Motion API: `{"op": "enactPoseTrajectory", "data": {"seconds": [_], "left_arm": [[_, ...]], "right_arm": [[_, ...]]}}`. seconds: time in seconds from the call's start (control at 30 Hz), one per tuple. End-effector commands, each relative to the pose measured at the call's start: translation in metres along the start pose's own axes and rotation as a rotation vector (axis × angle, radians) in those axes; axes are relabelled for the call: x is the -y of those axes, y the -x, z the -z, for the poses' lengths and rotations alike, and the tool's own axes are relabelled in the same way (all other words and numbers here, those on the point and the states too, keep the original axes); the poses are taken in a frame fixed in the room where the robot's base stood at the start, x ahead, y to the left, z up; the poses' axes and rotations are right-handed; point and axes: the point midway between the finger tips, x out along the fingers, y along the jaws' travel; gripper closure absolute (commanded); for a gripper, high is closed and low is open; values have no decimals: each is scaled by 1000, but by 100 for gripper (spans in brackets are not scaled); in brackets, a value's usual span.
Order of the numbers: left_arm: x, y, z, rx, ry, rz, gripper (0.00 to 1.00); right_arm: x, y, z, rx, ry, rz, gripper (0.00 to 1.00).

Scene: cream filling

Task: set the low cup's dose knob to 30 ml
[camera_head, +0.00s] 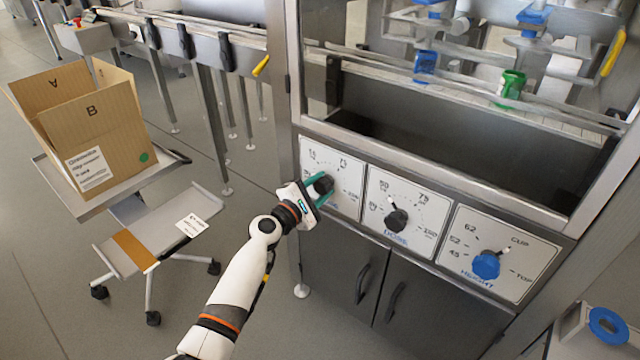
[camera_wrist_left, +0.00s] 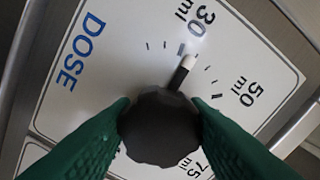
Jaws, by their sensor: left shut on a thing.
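The black dose knob (camera_head: 323,184) sits on the leftmost of three white dial plates on the machine front. My left gripper (camera_head: 315,190) is shut on it, its green fingers on either side. In the left wrist view the knob (camera_wrist_left: 160,126) fills the space between the green fingertips (camera_wrist_left: 160,118). Its white-tipped pointer (camera_wrist_left: 187,62) points at about the 30 ml label (camera_wrist_left: 196,24). The 50 ml label is to the right, and the 75 ml label is partly hidden by a finger. The blue DOSE word (camera_wrist_left: 75,50) shows at the left.
The middle plate has another black knob (camera_head: 397,220) marked DOSE. The right plate has a blue HEIGHT knob (camera_head: 487,264). Cabinet doors (camera_head: 345,275) lie below. A cardboard box (camera_head: 95,125) stands on a wheeled cart at the left. Open floor lies between cart and machine.

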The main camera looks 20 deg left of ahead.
Motion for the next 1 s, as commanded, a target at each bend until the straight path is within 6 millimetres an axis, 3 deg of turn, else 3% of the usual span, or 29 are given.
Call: {"op": "enactPoseTrajectory", "data": {"seconds": [0.4, 0.93, 0.97, 1.0], "left_arm": [[-2, 0, -1, 2, 174, -2, 82], [-2, 0, -1, 2, 191, -2, 82], [-2, 0, -1, 2, 191, -2, 54], [-2, 0, -1, 2, 191, -2, 48]], "right_arm": [[-1, -26, 14, -16, 3, -2, 64], [-2, -30, 15, -17, 3, -2, 64], [-2, -30, 15, -17, 3, -2, 64], [-2, -30, 15, -17, 3, -2, 64]]}}
